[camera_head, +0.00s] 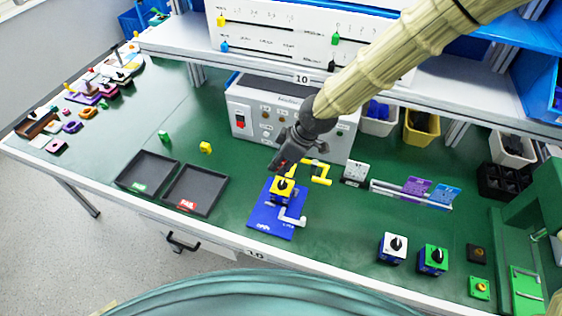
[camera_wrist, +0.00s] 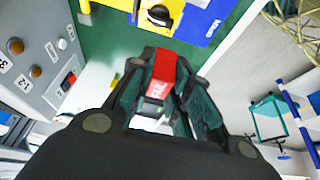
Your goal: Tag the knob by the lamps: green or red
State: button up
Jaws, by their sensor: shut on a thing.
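My gripper (camera_head: 279,167) is shut on a red tag. In the wrist view the red tag (camera_wrist: 163,72), with white lettering, sits between the fingers of my gripper (camera_wrist: 160,95). The yellow switch box (camera_head: 283,190) with a black knob stands on a blue plate (camera_head: 262,218), just below my gripper in the head view. The black knob (camera_wrist: 160,15) shows at the top of the wrist view. The grey panel box (camera_head: 333,145) has small orange-brown lamps (camera_wrist: 15,46); I cannot tell whether any are lit.
Two dark trays stand left of the plate, one with a green label (camera_head: 138,187) and one with a red label (camera_head: 188,205). Small green (camera_head: 164,136) and yellow (camera_head: 206,147) pieces lie behind them. White-blue (camera_head: 392,248) and green (camera_head: 433,261) knob boxes stand at right. A shelf overhangs the back.

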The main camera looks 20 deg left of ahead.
jog(key=shift+w+f+b, duration=0.3)
jog(key=shift+w+f, duration=0.5)
jog(key=shift+f, duration=0.4)
jog(key=shift+s+f+b, duration=0.3)
jog(key=shift+s+b, duration=0.15)
jog(key=shift+b, duration=0.05)
jog(key=shift+f, duration=0.35)
jog(key=shift+w+f+b, duration=0.25)
jog(key=shift+f+b, duration=0.25)
jog(key=shift+f, duration=0.3)
jog(key=shift+s+f+b, duration=0.2)
jog(key=shift+f+b, duration=0.15)
jog(key=shift+f, duration=0.2)
jog(key=shift+d+f, duration=0.1)
jog(key=shift+w, duration=0.15)
jog(key=shift+p, duration=0.4)
